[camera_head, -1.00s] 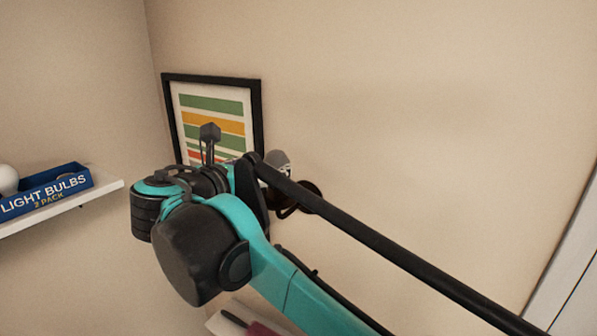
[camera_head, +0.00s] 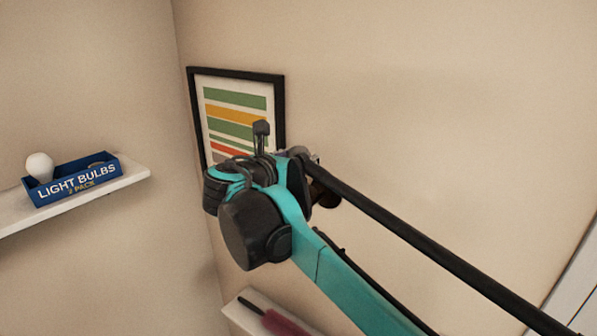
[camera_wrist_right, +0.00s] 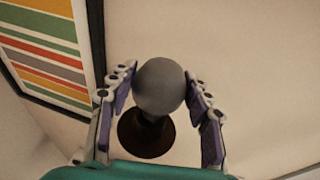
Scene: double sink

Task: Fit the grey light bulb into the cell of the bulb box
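The grey light bulb (camera_wrist_right: 159,86) is a round ball in the right wrist view, with its neck pointing down at a dark brown round fitting (camera_wrist_right: 146,136). My right gripper (camera_wrist_right: 160,75) has one finger on each side of the bulb. The fingers look spread, and I see no clear grip on the bulb. In the head view my right arm mostly hides the gripper and bulb. The blue bulb box (camera_head: 75,182) stands on a white shelf at the left, with a white bulb (camera_head: 40,167) at its left end. My left gripper is not in view.
The white shelf (camera_head: 128,180) is on the left wall. A framed striped picture (camera_head: 236,97) hangs beside my right arm. The brown fitting (camera_head: 326,192) is just behind the arm. A lower shelf (camera_head: 238,312) holds a dark-handled pink item (camera_head: 284,323).

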